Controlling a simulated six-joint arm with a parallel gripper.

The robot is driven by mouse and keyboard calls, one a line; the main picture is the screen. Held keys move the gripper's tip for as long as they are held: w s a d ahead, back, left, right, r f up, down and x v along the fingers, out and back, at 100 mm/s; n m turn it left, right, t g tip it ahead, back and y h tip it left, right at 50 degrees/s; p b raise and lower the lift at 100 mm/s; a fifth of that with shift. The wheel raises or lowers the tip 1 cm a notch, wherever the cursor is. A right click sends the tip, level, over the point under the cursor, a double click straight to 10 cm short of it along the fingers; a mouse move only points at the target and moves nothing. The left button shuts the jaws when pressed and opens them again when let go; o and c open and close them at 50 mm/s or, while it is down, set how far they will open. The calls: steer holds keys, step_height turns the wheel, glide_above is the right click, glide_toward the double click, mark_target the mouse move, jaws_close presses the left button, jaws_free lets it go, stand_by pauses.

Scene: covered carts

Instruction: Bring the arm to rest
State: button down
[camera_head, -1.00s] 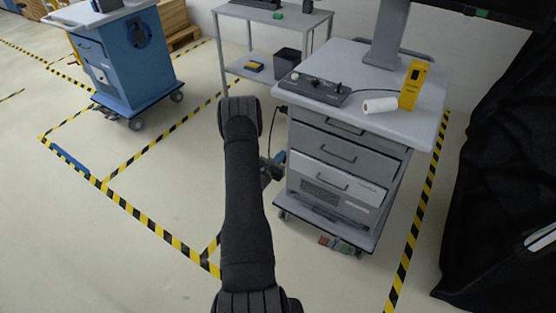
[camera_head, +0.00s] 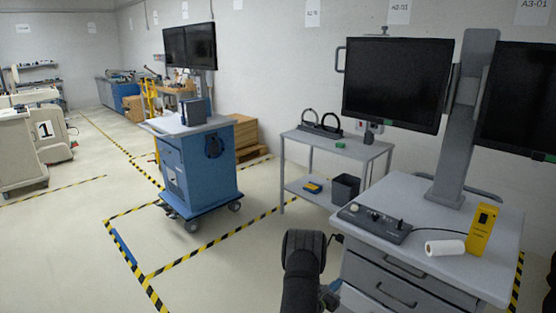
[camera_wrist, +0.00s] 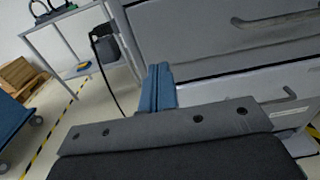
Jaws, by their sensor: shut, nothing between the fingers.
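My gripper (camera_wrist: 158,88) shows in the wrist view as two blue fingers pressed together with nothing between them. It is in front of the drawers of the grey cart (camera_head: 385,266); I cannot tell the exact gap. In the head view my dark arm rises at the bottom edge, just left of that cart. Only a small bluish part of my gripper shows there, partly hidden behind the arm, beside the cart's left front edge.
The grey cart carries a control box (camera_head: 374,222), a white roll (camera_head: 445,248), a yellow device (camera_head: 482,229) and monitors (camera_head: 397,82). A grey table (camera_head: 350,150) stands behind, a blue cart (camera_head: 200,170) to the left. Floor between blue cart and arm is clear.

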mark_target(353, 268)
steer(key=x, duration=0.8)
steer(key=shift+w+d, duration=0.25)
steer(key=shift+w, duration=0.05)
steer(key=c, duration=1.1)
jaws_free()
steer(key=o, duration=1.1)
steer(key=shift+m+g, duration=0.5)
steer(key=shift+g, duration=0.2)
steer(key=s+a+f, duration=0.4)
steer(key=shift+s+f, duration=0.2)
steer(key=shift+c, duration=0.2)
steer(key=shift+o, duration=0.2)
steer(key=s+a+f+m+g, duration=0.1)
steer(key=s+a+f, duration=0.2)
steer(key=s, duration=0.2)
steer(key=shift+a, duration=0.3)
steer(key=s+a+f+m+g+h, duration=0.1)
steer(key=s+a+f+g, duration=0.15)
steer(key=s, duration=0.65)
steer(key=s+a+f+m+g+h, duration=0.1)
steer(key=s+a, duration=0.2)
steer(key=s, duration=0.6)
steer(key=x, duration=0.9)
steer(key=shift+w+f, duration=0.4)
steer(key=shift+d, duration=0.15)
